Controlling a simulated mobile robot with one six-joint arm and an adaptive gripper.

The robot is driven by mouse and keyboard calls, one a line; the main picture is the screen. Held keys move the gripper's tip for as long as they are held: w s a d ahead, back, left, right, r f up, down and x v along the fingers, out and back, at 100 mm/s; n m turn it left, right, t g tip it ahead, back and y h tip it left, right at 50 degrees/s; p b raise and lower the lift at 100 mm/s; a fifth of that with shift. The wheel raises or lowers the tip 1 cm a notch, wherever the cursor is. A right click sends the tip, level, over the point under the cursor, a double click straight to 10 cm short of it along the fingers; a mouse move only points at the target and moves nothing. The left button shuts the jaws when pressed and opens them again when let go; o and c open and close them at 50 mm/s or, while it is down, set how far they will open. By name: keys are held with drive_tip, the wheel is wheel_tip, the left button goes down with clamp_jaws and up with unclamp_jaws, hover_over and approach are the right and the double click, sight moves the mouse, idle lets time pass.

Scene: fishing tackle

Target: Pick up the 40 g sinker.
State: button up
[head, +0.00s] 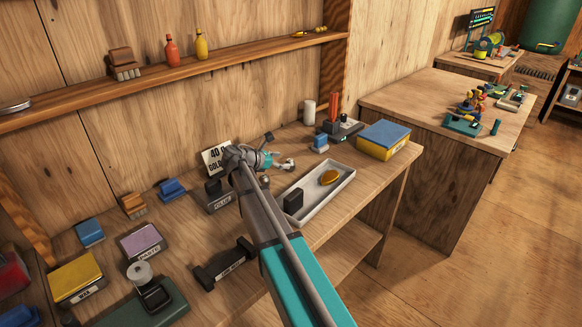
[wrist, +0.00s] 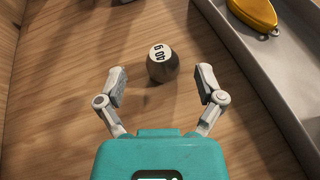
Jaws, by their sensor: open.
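My gripper (wrist: 162,86) is open and empty, with one pale finger on each side and the teal palm below. It does not appear to touch the sinker. In the head view my gripper (head: 283,163) is over the bench near the back wall, left of the tray. I cannot clearly make out the sinker there.
A pale tray (head: 336,196) with a gold spoon lure (head: 329,177) and a dark block (head: 293,201) lies close to the right. A sign (head: 212,158) stands behind my wrist. A dark box (head: 218,197) sits left of my arm. Bench around the sinker is clear.

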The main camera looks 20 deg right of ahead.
sight(289, 161)
drive_tip(key=shift+b+x, duration=0.6)
drive_tip(key=shift+x, duration=1.45)
clamp_jaws()
